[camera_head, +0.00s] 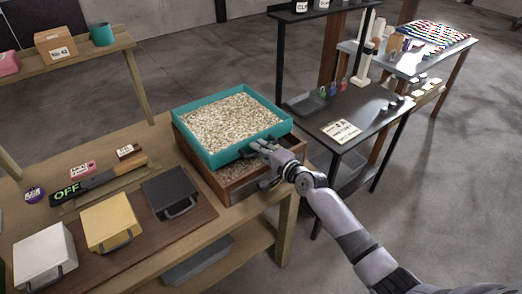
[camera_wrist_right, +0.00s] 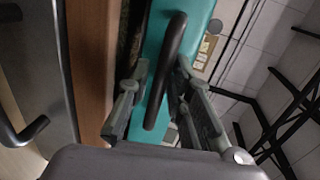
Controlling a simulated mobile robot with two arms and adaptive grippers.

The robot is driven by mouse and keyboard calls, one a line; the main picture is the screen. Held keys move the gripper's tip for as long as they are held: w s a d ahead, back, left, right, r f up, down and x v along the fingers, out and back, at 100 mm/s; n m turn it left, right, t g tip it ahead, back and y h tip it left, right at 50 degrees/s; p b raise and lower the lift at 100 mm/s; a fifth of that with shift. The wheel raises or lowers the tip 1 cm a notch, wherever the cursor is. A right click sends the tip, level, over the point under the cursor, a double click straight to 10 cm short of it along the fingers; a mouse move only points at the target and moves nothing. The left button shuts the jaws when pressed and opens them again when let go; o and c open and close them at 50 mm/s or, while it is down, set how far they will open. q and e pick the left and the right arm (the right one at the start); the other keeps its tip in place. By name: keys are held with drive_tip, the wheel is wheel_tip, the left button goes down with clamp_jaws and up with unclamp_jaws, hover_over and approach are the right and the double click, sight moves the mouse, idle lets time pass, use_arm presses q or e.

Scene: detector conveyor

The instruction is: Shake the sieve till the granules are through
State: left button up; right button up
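The sieve (camera_head: 207,154) is a teal rectangular frame, filled with pale beige granules (camera_head: 235,122). It sits on top of a brown wooden box (camera_head: 220,182), where some speckled material shows below the sieve's near edge. My right gripper (camera_head: 262,148) is at the sieve's near right side. In the right wrist view, its two fingers (camera_wrist_right: 160,112) are on either side of the sieve's dark bar handle (camera_wrist_right: 170,55), with gaps visible, so it looks open around the handle. My left gripper is not in view.
On the wooden table (camera_head: 140,140) lie a white case (camera_head: 45,255), a yellow case (camera_head: 110,222) and a dark case (camera_head: 170,190), each with a handle. A bar reading OFF (camera_head: 68,193) lies behind them. A dark side table (camera_head: 375,118) stands to the right.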

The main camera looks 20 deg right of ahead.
clamp_jaws()
